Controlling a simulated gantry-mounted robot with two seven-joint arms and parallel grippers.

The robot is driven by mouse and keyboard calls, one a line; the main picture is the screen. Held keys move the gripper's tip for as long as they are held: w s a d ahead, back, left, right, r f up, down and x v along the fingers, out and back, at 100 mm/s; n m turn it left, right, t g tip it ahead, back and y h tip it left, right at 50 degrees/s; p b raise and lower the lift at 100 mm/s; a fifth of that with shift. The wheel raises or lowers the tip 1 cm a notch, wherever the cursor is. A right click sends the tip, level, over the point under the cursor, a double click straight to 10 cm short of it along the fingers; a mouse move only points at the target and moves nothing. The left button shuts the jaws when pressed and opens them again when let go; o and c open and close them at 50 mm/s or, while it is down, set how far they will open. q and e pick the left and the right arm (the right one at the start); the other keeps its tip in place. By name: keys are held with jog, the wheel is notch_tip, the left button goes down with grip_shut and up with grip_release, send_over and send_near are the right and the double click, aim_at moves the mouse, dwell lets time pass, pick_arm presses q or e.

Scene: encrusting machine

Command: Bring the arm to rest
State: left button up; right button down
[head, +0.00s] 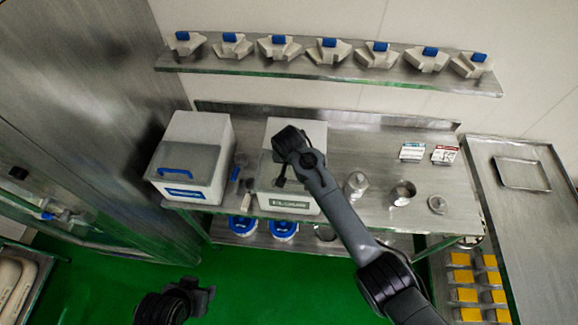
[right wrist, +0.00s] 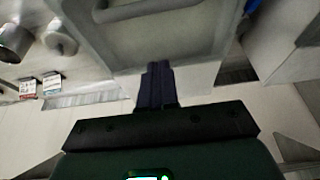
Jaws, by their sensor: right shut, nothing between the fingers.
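My right arm (head: 338,205) reaches in from the lower right to a white box with a green label (head: 290,203) on the steel table. My right gripper (head: 281,182) is in front of or just above that box. In the right wrist view its dark fingers (right wrist: 156,84) are together, with nothing between them. The box's pale surface (right wrist: 200,45) with a grey handle is close beyond the fingertips; I cannot tell if they touch. My left gripper (head: 203,298) is low at the bottom edge, over the green floor, and too dark to read.
A white bin with a blue handle (head: 195,135) stands left of the box. Metal containers (head: 402,193) and two label cards (head: 412,152) are on the table's right. Several hoppers (head: 328,52) line the wall shelf (head: 330,75). Blue-lidded tubs (head: 283,229) sit below.

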jog(key=b+v, duration=0.1)
jog(key=v, duration=0.6)
jog(key=s+d+f+g+p, duration=0.2)
jog(key=s+d+f+g, duration=0.2)
jog(key=s+f, duration=1.1)
jog(key=s+d+f+m+g+p, duration=0.1)
jog(key=s+d+f, duration=0.2)
jog(key=s, duration=0.3)
jog(key=s+d+f, duration=0.3)
jog(key=s, duration=0.4)
jog(key=s+d+r+p, duration=0.2)
jog(key=s+d+r, duration=0.4)
jog(key=s, duration=0.4)
jog(key=w+d+r+n+t, duration=0.1)
jog(key=d+r+n+t, duration=0.1)
jog(key=r, duration=0.4)
jog(key=w+d+r+n+t, duration=0.1)
jog(key=d+r+n+t, duration=0.1)
jog(key=r, duration=0.4)
jog(key=shift+w+d+y, duration=0.35)
jog(key=shift+d+y, duration=0.05)
jog(key=shift+d, duration=0.1)
